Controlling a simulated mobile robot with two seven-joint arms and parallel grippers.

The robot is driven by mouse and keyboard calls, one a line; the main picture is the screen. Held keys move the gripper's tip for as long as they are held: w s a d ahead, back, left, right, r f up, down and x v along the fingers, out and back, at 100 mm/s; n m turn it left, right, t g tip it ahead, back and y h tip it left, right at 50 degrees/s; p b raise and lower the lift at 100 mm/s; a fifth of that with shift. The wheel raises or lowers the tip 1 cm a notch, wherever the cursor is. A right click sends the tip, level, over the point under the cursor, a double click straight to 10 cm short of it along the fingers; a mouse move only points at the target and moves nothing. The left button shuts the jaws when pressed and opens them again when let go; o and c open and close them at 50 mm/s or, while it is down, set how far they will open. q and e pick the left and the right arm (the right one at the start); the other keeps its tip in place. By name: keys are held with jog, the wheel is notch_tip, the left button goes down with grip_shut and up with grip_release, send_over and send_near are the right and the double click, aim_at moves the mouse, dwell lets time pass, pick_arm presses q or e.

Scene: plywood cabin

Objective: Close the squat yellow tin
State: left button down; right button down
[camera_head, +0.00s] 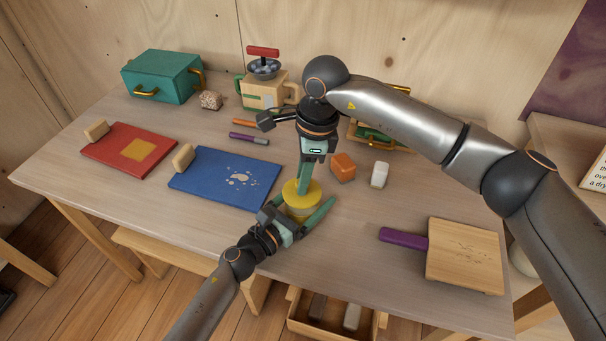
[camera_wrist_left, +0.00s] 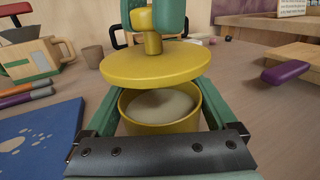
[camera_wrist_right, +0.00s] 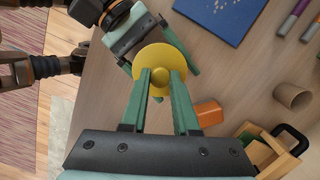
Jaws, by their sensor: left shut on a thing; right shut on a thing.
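The squat yellow tin (camera_wrist_left: 160,112) stands on the table with pale contents showing inside. It also shows in the head view (camera_head: 300,212). My left gripper (camera_head: 302,222) is shut on the tin's body, one finger on each side. The round yellow lid (camera_wrist_left: 152,64) is above the tin, slightly tilted, with a gap between lid and rim at the front. My right gripper (camera_wrist_right: 158,76) points down and is shut on the lid's knob. From above, the lid (camera_wrist_right: 163,56) hides the tin.
A blue board (camera_head: 225,178) and a red board (camera_head: 130,150) lie to the left. An orange block (camera_head: 343,167) and a white block (camera_head: 379,174) stand close on the right. A wooden board (camera_head: 464,256) with a purple handle (camera_head: 403,238) lies at the right front.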

aim_at(299, 217)
jog(key=shift+f, duration=0.9)
jog(key=shift+f, duration=0.8)
dwell(0.5)
jog(key=shift+r, duration=0.45)
jog(key=shift+d+f, duration=0.1)
jog(key=shift+f, duration=0.5)
dwell(1.9)
jog(key=shift+r, duration=0.45)
